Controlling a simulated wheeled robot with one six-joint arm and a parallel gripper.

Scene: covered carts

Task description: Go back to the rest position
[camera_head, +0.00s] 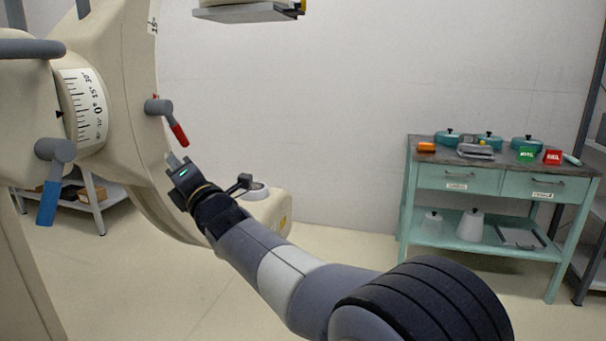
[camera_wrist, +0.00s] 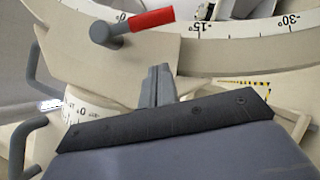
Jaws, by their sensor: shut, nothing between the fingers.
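My gripper (camera_head: 174,160) is in front of the large beige machine (camera_head: 120,120) at the left of the head view. Its fingers are together with nothing between them, and they also show together in the wrist view (camera_wrist: 160,75). A lever with a red handle (camera_head: 179,134) sticks out of the machine just above my fingertips. In the wrist view this red handle (camera_wrist: 151,19) lies beyond the fingers, apart from them. A lever with a blue handle (camera_head: 48,202) hangs lower on the machine, left of my gripper.
A curved angle scale (camera_head: 88,108) is on the machine. A teal cart (camera_head: 475,180) with pots and small boxes stands at the right against the wall, beside a dark shelf rack (camera_head: 590,150). A low table (camera_head: 95,205) stands behind the machine. The middle floor is clear.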

